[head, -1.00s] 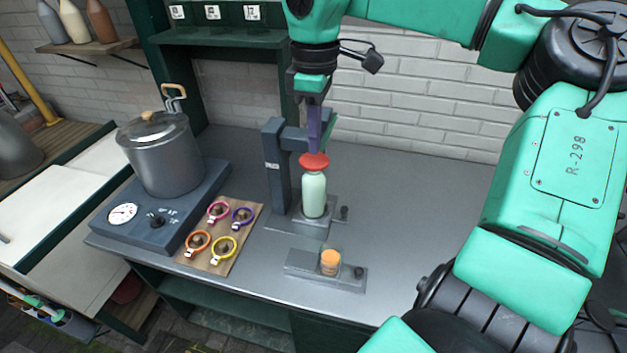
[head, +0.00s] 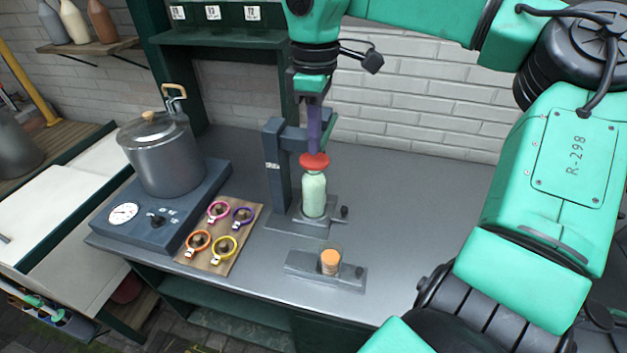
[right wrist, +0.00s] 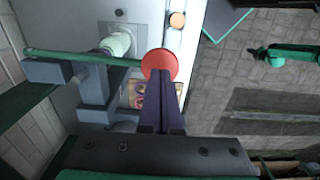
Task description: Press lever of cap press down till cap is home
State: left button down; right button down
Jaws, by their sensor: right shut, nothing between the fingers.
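The cap press (head: 278,170) stands on the grey bench, a dark blue upright with a head arm. A pale green bottle (head: 314,196) stands upright on its base. The lever (right wrist: 90,57) is a green bar with a red knob (head: 314,161) at its end; the knob also shows in the right wrist view (right wrist: 160,64). My right gripper (head: 314,146) is shut and empty, pointing down, its purple fingertips at the top of the knob; whether they touch is hard to tell. The knob hides the bottle's top and any cap there. My left gripper is out of view.
A small grey stand (head: 300,265) with an orange cork-like piece (head: 330,258) is in front of the press. A board (head: 235,262) with coloured rings and a pot (head: 158,160) on a heater are at left. The bench is clear right of the press.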

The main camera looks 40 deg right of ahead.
aim_at(315, 159)
jog(key=shift+f, duration=0.1)
jog(key=shift+f+b, duration=1.4)
jog(key=shift+f, duration=0.15)
jog(key=shift+f+b, duration=0.7)
jog(key=shift+b, duration=0.1)
jog(key=shift+f, duration=0.1)
jog(key=shift+f+b, duration=0.7)
jog(key=shift+b, duration=0.05)
jog(key=shift+s+a+r, duration=0.1)
jog(key=shift+s+r, duration=0.05)
